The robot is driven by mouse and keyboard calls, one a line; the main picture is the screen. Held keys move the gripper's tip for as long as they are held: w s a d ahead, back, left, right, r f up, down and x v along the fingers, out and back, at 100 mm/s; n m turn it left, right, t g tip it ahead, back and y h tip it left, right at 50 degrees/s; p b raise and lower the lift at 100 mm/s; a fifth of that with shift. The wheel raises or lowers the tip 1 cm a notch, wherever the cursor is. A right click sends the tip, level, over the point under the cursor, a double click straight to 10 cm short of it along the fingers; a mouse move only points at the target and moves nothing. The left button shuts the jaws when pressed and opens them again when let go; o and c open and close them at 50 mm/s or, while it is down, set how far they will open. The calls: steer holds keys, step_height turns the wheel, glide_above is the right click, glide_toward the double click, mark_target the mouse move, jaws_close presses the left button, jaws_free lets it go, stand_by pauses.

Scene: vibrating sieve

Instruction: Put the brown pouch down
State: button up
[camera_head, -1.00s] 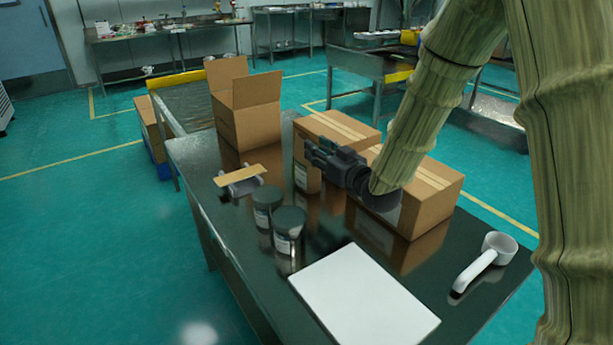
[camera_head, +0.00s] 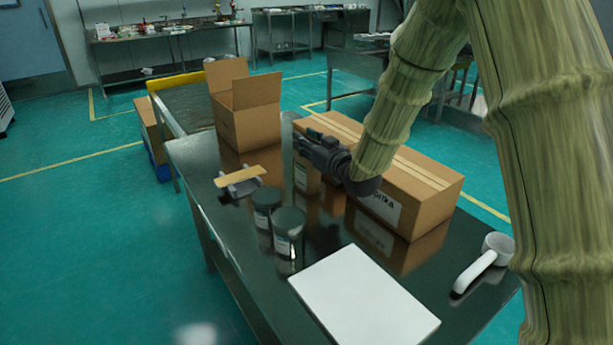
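No brown pouch shows clearly. A flat tan piece (camera_head: 240,177) lies across a small grey stand (camera_head: 242,188) on the left part of the dark table (camera_head: 225,240); I cannot tell if it is the pouch. My gripper (camera_head: 299,143) is dark grey and points left, above the table and in front of the long cardboard box. It is to the right of the tan piece and apart from it. The fingers are small and seen from the side, so their opening and anything between them cannot be made out.
A long closed cardboard box (camera_head: 425,195) stands behind my gripper. An open carton (camera_head: 248,120) stands at the back left. Two dark-lidded jars (camera_head: 289,235) stand near the middle. A white board (camera_head: 362,300) lies in front, with a white scoop (camera_head: 484,262) to its right.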

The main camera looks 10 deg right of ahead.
jaws_close()
stand_by(0.3)
